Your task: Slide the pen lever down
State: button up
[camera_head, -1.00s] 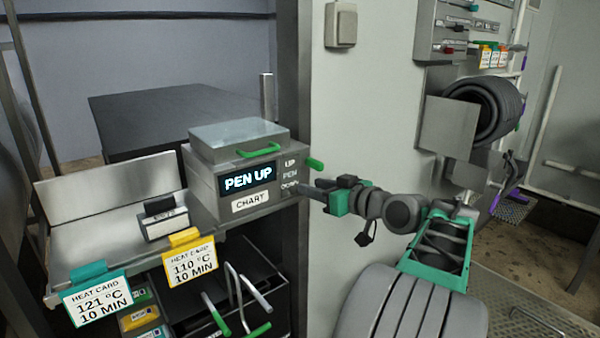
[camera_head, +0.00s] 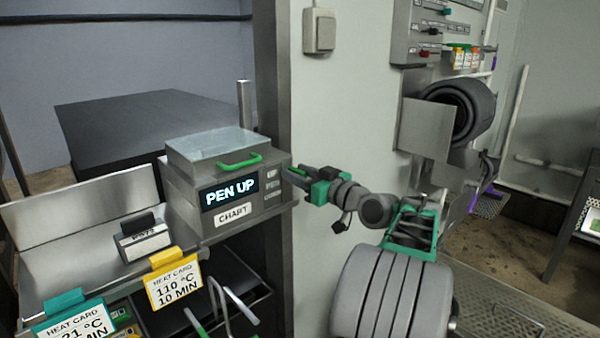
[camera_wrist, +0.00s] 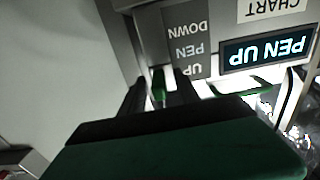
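The recorder box (camera_head: 236,205) has a lit display reading PEN UP and a CHART label. Its right part carries UP, PEN and DOWN labels. The green pen lever (camera_head: 298,171) is at its right edge, level with UP. My gripper (camera_head: 292,175) is at this edge, its fingers reaching left to the lever and partly hiding it. In the wrist view, the lever (camera_wrist: 158,82) shows between the two dark fingers of my gripper (camera_wrist: 160,88), with narrow gaps beside it. The fingers look open around it; contact is not clear.
A green handle (camera_head: 240,161) is on the box lid. A yellow heat card (camera_head: 173,280) and a teal heat card (camera_head: 75,320) hang at the shelf front. A pale wall panel (camera_head: 330,110) stands behind my arm. Bent metal handles (camera_head: 235,305) stick up below.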

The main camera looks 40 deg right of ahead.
grip_shut()
dwell(1.3)
